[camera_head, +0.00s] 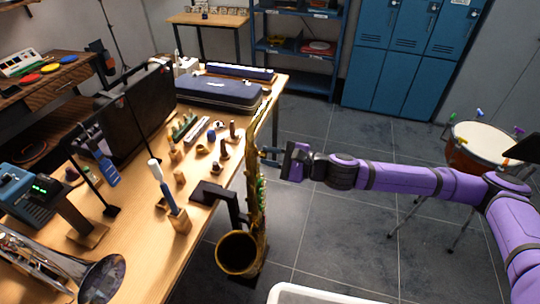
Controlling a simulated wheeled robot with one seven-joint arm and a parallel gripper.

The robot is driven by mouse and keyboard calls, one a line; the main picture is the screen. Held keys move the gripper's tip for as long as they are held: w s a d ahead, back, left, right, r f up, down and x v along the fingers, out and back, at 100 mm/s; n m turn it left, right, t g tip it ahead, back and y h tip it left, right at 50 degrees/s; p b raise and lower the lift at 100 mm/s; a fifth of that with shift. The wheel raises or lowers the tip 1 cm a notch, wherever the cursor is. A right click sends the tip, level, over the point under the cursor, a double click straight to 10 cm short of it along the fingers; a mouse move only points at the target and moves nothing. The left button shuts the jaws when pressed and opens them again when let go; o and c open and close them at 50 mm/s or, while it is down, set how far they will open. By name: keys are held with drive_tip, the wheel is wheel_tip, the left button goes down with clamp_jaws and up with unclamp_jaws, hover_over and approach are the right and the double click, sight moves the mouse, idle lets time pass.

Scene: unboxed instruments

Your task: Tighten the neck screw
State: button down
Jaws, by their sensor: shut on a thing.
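A brass saxophone (257,212) stands upright at the right edge of the wooden table, its wide bell (237,252) facing the front. Its neck rises above the body toward the table's far end. My purple arm reaches in from the right. My gripper (267,153) is at the upper part of the saxophone, at the base of the neck, pointing left. Its fingers are shut on the small neck screw there. The screw itself is too small and covered by the fingers to make out.
The wooden table (140,262) holds small wooden pegs and tools, a blue case (220,90), a black case (135,115) and a brass horn (95,285). A white bin (320,295) is at the bottom. A drum (484,143) stands at the right. The floor between is clear.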

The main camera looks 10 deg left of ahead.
drive_tip(key=shift+m, duration=0.6)
drive_tip(key=shift+f+m, duration=0.1)
drive_tip(key=shift+m, duration=0.2)
drive_tip(key=c, duration=1)
unclamp_jaws()
drive_tip(key=d, duration=1.1)
drive_tip(key=shift+s, duration=0.35)
drive_tip(key=shift+a, duration=0.1)
